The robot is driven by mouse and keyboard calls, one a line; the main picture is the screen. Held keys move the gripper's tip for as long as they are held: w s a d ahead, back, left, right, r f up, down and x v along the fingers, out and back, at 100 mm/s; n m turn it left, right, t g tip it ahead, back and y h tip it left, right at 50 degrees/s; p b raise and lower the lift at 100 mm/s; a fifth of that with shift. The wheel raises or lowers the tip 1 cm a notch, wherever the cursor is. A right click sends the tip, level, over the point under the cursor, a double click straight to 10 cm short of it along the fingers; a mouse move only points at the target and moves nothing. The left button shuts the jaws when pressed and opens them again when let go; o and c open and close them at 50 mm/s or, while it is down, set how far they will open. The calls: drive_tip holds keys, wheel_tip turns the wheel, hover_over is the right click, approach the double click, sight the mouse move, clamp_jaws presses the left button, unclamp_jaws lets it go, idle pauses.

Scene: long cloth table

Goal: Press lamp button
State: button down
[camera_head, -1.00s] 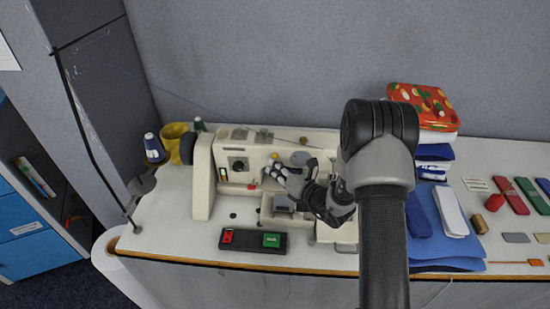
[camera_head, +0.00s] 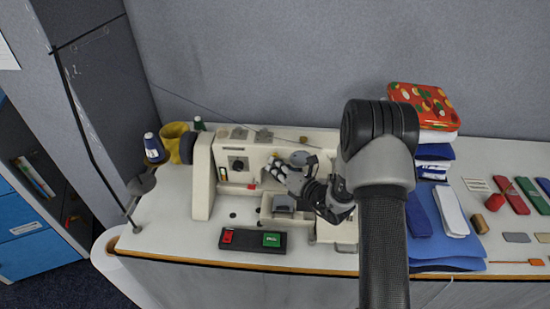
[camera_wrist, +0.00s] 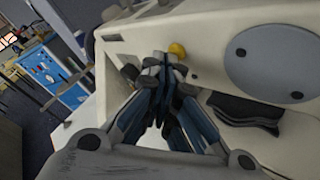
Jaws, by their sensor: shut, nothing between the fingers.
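The cream sewing machine (camera_head: 203,180) stands on the left part of the table. A small yellow button (camera_wrist: 177,50) sits on its cream housing, close beside my fingertips in the wrist view. I cannot tell whether they touch it. My gripper (camera_head: 277,170) is shut and empty in front of the machine's face, and its closed fingers also show in the wrist view (camera_wrist: 163,62). A box with a red and a green button (camera_head: 253,240) is at the table's front edge. No label shows which button belongs to the lamp.
Blue and green thread cones and a yellow cup (camera_head: 174,139) stand at the left. A thin stand (camera_head: 128,212) rises at the left edge. Folded blue cloths (camera_head: 440,230) and small coloured items lie at the right. A grey wall (camera_head: 320,60) is behind.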

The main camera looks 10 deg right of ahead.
drive_tip(key=shift+s, duration=0.1)
idle(0.6)
drive_tip(key=shift+s+a, duration=0.15)
drive_tip(key=shift+s, duration=0.15)
drive_tip(key=s, duration=0.2)
drive_tip(key=s+a, duration=0.1)
drive_tip(key=s, duration=0.2)
drive_tip(key=shift+s+a, duration=0.35)
drive_tip(key=shift+a, duration=0.05)
idle(0.3)
